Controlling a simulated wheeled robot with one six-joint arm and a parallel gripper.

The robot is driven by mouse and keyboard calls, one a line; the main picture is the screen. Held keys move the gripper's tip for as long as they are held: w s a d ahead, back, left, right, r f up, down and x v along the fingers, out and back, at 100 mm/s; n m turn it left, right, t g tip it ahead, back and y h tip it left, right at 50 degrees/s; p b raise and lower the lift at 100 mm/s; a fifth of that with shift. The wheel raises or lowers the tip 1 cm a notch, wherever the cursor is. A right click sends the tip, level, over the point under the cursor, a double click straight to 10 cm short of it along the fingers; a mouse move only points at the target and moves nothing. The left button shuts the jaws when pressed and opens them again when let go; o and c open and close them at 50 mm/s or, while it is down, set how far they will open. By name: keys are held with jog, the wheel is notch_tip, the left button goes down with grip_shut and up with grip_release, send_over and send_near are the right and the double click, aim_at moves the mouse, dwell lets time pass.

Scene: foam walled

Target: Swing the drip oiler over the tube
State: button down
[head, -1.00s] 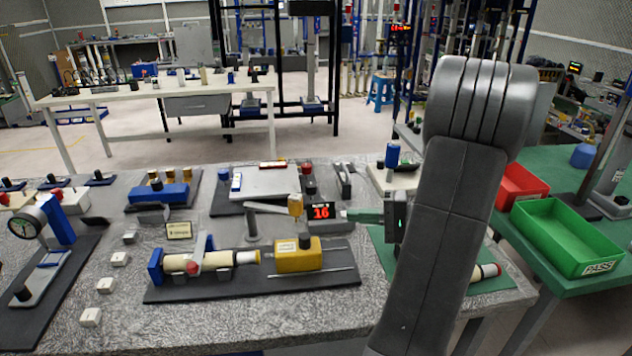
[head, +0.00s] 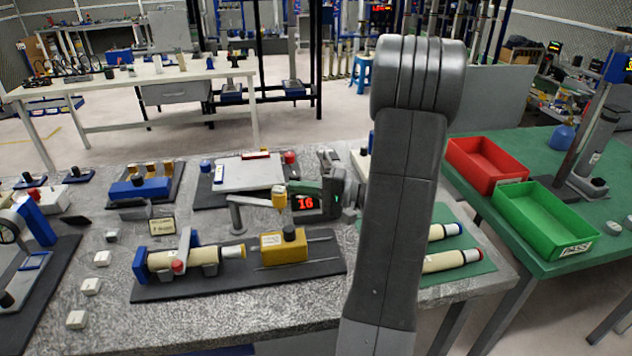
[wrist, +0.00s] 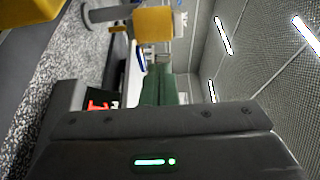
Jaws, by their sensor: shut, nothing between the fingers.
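The drip oiler (head: 279,197) is a small yellow cup at the end of a grey swing arm on a short post (head: 236,215). In the head view it hangs near the yellow block with a black knob (head: 284,246), to the right of the tube. The cream tube (head: 207,254) lies in a blue-ended fixture. My gripper (head: 292,186) has green fingers, shut and empty, pointing left just right of the oiler. In the wrist view the fingers (wrist: 160,70) point at the yellow oiler (wrist: 153,24); I cannot tell whether they touch it.
A dark base plate (head: 215,285) carries the fixture. Two more tubes (head: 452,261) lie on a green mat at the right. A red bin (head: 487,165) and a green bin (head: 545,220) stand on the side table.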

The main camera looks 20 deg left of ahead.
jog(key=shift+s+a, duration=0.15)
jog(key=shift+s, duration=0.65)
jog(key=s+m+t+b, duration=0.1)
jog(key=s+t+b, duration=0.1)
jog(key=s+b, duration=0.2)
jog(key=shift+s+m+b, duration=0.3)
jog(key=shift+s+b, duration=0.05)
jog(key=shift+s, duration=0.75)
